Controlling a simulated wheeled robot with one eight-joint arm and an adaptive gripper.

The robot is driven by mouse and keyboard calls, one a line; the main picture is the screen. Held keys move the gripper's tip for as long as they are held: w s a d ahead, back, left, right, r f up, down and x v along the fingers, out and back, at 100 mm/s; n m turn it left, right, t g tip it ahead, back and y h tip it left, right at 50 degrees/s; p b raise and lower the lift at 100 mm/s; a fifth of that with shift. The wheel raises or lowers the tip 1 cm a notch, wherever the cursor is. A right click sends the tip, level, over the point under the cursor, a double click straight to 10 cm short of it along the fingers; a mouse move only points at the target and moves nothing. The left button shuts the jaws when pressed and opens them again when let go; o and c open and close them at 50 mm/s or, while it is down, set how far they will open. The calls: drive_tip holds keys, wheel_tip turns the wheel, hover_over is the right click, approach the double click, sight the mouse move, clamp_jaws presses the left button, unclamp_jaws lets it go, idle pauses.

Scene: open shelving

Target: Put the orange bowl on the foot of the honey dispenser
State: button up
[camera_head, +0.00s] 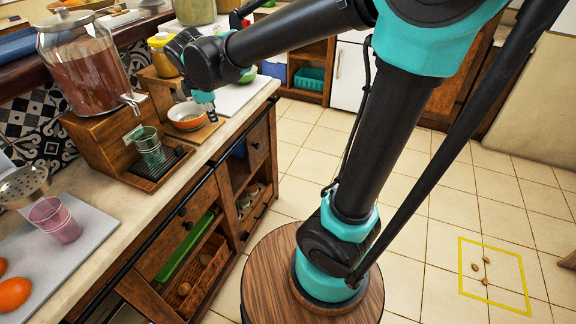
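The orange bowl (184,123), pale inside, sits upright on or just above a flat wooden board (209,130) on the counter. This board looks like the foot of a small wooden stand (157,88) with a yellow container (159,57) on top, which seems to be the honey dispenser. My arm partly hides the stand and container. My gripper (201,99) points down at the bowl's back right rim, with a teal fingertip close to it. I cannot tell whether the fingers touch the rim or how far apart they are.
A large glass drink dispenser (85,72) stands on a wooden base left of the bowl, with a green glass (149,147) on its drip tray. A pink glass (56,220) and oranges (14,294) lie nearer. A white board (238,95) is to the bowl's right.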

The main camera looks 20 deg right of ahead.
drive_tip(key=s+d+f+m, duration=0.8)
drive_tip(key=d+m, duration=0.1)
drive_tip(key=d, duration=0.2)
drive_tip(key=s+d+f+m+g, duration=0.1)
drive_tip(key=s+d+f+m, duration=0.7)
drive_tip(key=s+d+m, duration=0.1)
drive_tip(key=shift+d+m+y, duration=0.4)
drive_tip(key=shift+d, duration=0.5)
drive_tip(key=shift+w+r, duration=0.1)
drive_tip(key=shift+c, duration=0.3)
